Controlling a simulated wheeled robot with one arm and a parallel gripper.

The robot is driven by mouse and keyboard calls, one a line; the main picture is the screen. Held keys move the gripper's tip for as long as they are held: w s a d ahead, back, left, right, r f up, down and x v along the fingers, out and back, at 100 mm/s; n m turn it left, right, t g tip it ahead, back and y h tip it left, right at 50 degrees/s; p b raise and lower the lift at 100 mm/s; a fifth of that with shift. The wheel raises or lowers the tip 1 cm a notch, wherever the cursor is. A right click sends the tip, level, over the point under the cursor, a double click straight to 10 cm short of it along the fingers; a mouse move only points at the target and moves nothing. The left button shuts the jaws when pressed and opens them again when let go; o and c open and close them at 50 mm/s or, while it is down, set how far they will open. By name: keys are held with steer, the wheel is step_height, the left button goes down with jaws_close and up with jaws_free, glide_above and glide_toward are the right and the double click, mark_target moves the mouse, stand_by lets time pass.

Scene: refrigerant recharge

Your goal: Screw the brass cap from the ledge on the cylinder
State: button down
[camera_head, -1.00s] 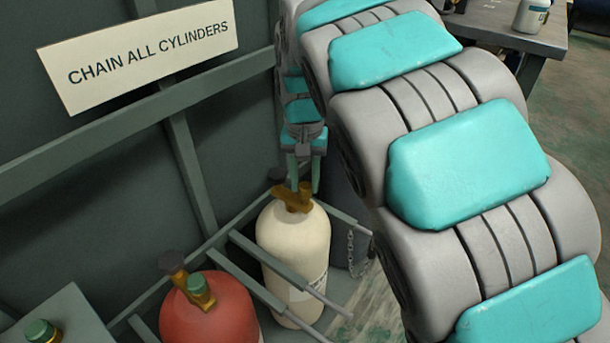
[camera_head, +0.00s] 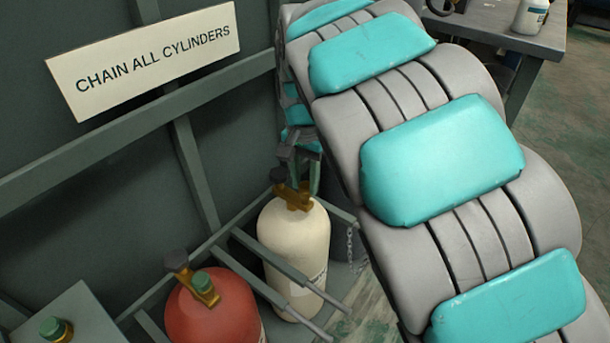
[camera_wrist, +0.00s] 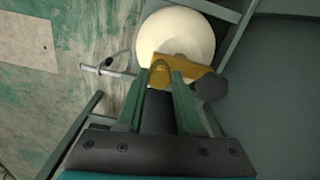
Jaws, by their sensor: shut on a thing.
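The cream cylinder (camera_head: 296,240) stands upright in the rack, with a brass valve (camera_head: 293,194) and a dark handwheel on top. My gripper (camera_head: 304,184) is right above the valve, pointing down. In the wrist view my gripper (camera_wrist: 163,76) is shut on a round brass cap (camera_wrist: 160,72), at or just over the side outlet of the brass valve (camera_wrist: 190,66). I cannot tell whether the cap is seated on the threads. The cream cylinder (camera_wrist: 176,34) lies behind it, and the dark handwheel (camera_wrist: 210,88) is to the right.
A red cylinder (camera_head: 215,315) with a green-capped valve (camera_head: 203,283) stands at the left. A green-topped brass fitting (camera_head: 57,330) sits on the grey ledge (camera_head: 85,310). Rack bars (camera_head: 270,262) and a chain (camera_head: 349,246) flank the cream cylinder. A wall sign (camera_head: 150,60) hangs behind.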

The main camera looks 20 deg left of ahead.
stand_by(0.4)
steer(key=shift+m+p, duration=0.8)
steer(key=shift+m, duration=0.4)
steer(key=shift+c, duration=2.3)
jaws_free()
steer(key=shift+f, duration=0.1)
